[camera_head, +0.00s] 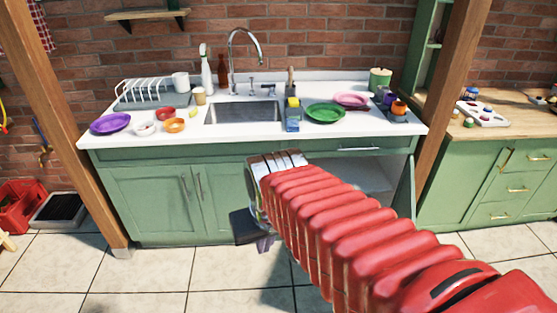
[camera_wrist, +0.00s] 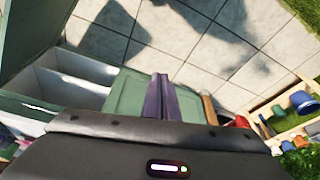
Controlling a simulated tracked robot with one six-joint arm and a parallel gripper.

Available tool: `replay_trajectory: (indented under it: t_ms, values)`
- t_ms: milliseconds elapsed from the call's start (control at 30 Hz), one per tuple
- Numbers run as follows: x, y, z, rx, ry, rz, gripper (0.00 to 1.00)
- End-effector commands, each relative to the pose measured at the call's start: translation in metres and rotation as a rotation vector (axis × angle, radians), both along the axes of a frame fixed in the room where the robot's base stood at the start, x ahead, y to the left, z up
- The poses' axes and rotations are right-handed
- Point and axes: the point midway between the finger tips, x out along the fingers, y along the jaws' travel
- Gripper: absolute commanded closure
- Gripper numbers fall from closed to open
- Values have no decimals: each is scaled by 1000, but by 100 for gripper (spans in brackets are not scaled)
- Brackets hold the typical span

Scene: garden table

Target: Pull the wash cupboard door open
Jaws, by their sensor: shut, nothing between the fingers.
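The wash cupboard (camera_head: 150,205) is green under a white sink top. Its right-hand door (camera_head: 405,192) stands swung outward at the right end, seen nearly edge-on, and pale shelves (camera_head: 370,178) show inside. My gripper (camera_head: 264,246) is in front of the cupboard, left of that opening, partly hidden by my red arm. In the wrist view my purple fingers (camera_wrist: 157,98) are shut together and empty. The green door panel (camera_wrist: 124,95) shows beyond them, with the open shelves (camera_wrist: 70,82) to its left. I cannot see the door's handle, or whether the fingers touch the door.
Two closed doors with bar handles (camera_head: 193,187) are on the cupboard's left. A wooden post (camera_head: 445,95) stands close beside the open door, with a green drawer unit (camera_head: 500,185) beyond. The tiled floor (camera_head: 180,275) in front is clear.

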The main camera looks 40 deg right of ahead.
Motion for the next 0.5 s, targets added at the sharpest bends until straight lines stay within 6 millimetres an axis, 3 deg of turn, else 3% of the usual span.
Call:
replay_trajectory:
  t_ms: [100, 300, 500]
  values:
    - [-4, 29, 16, -24, -66, 101, 100]
    - [-9, 68, 37, -37, -154, 236, 100]
    - [-10, 83, 44, -36, -181, 288, 100]
